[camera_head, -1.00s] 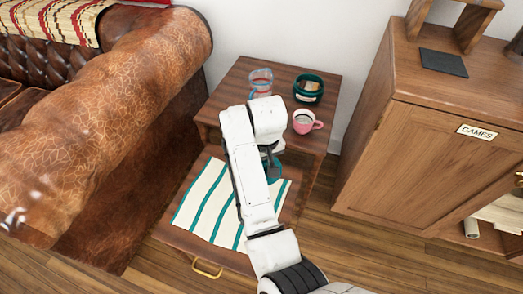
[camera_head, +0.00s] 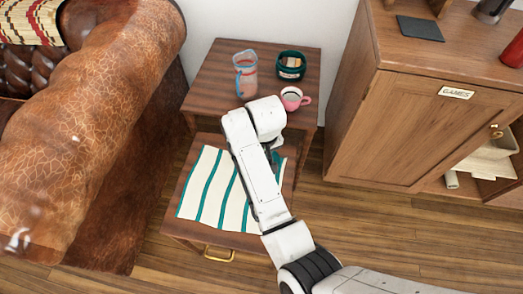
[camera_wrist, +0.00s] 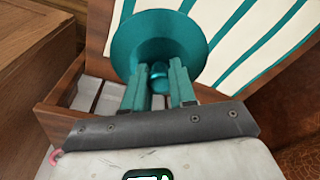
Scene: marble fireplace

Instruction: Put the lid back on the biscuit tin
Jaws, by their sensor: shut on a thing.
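The biscuit tin (camera_head: 291,66) is a round dark teal pot with a pale label. It stands open at the back right of the side table (camera_head: 215,68). The teal round lid (camera_wrist: 135,40) is in my gripper (camera_wrist: 160,76), whose two teal fingers are shut on its small knob (camera_wrist: 159,70). In the head view my arm hides most of the gripper and lid; only a bit of teal (camera_head: 277,158) shows right of the arm, in front of the table and below its top. The lid is apart from the tin.
A pink mug (camera_head: 292,98) stands in front of the tin, and a clear jug (camera_head: 245,75) to its left. A leather sofa (camera_head: 100,110) is left, a wooden cabinet (camera_head: 400,120) right.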

